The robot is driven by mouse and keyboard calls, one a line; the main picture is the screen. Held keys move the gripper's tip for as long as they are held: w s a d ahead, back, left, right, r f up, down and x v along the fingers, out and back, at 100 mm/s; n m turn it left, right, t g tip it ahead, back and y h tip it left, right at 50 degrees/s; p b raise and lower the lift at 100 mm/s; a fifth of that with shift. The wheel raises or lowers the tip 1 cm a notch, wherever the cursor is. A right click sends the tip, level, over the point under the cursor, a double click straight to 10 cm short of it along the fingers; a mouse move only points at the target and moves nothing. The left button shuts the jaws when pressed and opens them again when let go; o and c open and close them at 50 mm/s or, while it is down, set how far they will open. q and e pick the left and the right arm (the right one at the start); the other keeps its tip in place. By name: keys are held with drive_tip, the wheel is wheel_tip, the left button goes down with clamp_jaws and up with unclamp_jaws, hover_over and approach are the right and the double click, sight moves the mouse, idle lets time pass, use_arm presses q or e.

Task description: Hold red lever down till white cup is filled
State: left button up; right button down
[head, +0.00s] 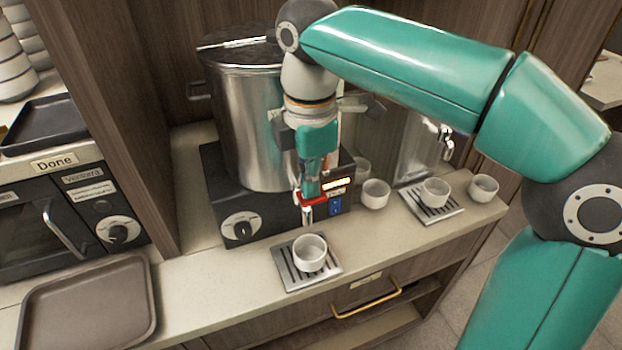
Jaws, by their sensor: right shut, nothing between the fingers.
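The red lever (315,201) sits on a spout at the front of a large steel pot (238,130). My right gripper (309,190) is shut and empty, with its fingertips at the lever, seemingly touching it from above. A white cup (310,254) stands upright on a slatted drip tray (292,281) below the spout. The inside of the cup looks pale, and I cannot make out its fill level or any stream. My left gripper is not in view.
More white cups (375,194) stand to the right, one of them on a second drip tray (447,214) below another dispenser (424,140). A brown tray (88,312) lies at the front left, near an oven (70,205). The counter is clear beside the cup.

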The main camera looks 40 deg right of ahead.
sight(313, 200)
drive_tip(key=shift+s+a+f+t+h+b, duration=0.15)
drive_tip(key=shift+f+t+b, duration=0.35)
drive_tip(key=shift+b, duration=0.65)
drive_tip(key=shift+s+f+t+h+b, duration=0.1)
drive_tip(key=shift+s+f+t+b, duration=0.25)
drive_tip(key=shift+t+b, duration=0.6)
drive_tip(key=shift+s+a+f+t+h+b, duration=0.2)
drive_tip(key=shift+f+b, duration=0.3)
drive_tip(key=shift+b, duration=0.9)
drive_tip(key=shift+w+d+r+p, duration=0.1)
drive_tip(key=shift+d+r+p, duration=0.1)
drive_tip(key=shift+r+p, duration=0.2)
drive_tip(key=shift+r, duration=0.15)
drive_tip(key=shift+r+p, duration=0.65)
drive_tip(key=shift+p, duration=0.25)
